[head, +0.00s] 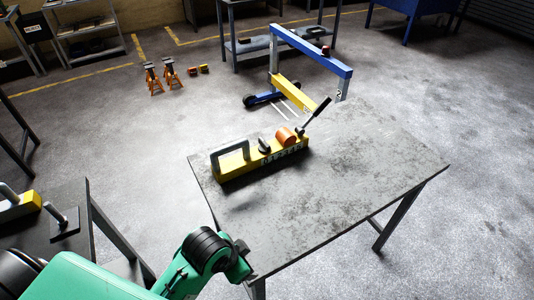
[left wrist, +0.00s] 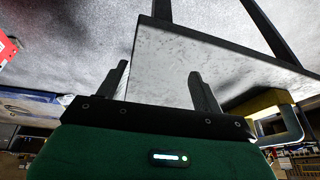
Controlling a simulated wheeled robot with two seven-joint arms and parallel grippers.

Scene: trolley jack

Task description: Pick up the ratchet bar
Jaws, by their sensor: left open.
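A yellow jack-like unit (head: 262,158) with a grey loop handle at its left end and an orange roller lies on the grey table. A lever bar with a black grip (head: 319,107) sticks up at a slant from its right end; I take this for the ratchet bar, but cannot be sure. My left gripper (head: 243,264) is at the table's near left corner, well apart from the unit; its fingers are hard to make out in the head view. In the left wrist view its two fingers (left wrist: 160,84) are spread and empty. Part of the yellow unit (left wrist: 275,112) shows at right there. My right gripper is out of view.
The right and near parts of the table (head: 350,190) are bare. A dark bench (head: 70,205) with another yellow part (head: 18,207) stands at left. A blue and yellow hoist (head: 310,55) stands behind the table. Orange jack stands (head: 161,75) are on the floor.

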